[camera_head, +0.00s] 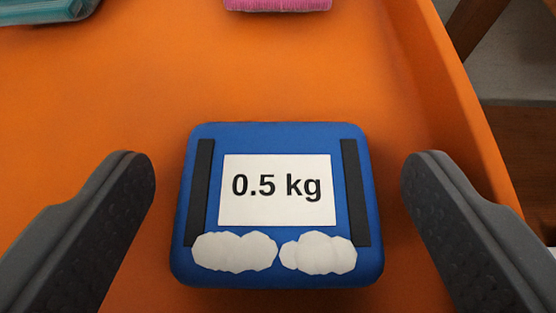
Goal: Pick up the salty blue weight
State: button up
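A blue square weight (278,135) lies on an orange surface (150,90) in the lower middle of the view. It bears a white label reading "0.5 kg", a dark strip down each side, and two white lumpy patches along its near edge. My gripper (278,185) is open, with one dark grey finger to the left of the weight and one to the right. A gap of orange shows between each finger and the weight, so neither finger appears to touch it.
A pink object (278,4) shows at the top edge, and a teal object (45,10) at the top left; both are cut off. A raised orange rim (440,90) runs down the right side.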

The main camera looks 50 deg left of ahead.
jog(key=c, duration=1.3)
jog(key=shift+r, duration=0.1)
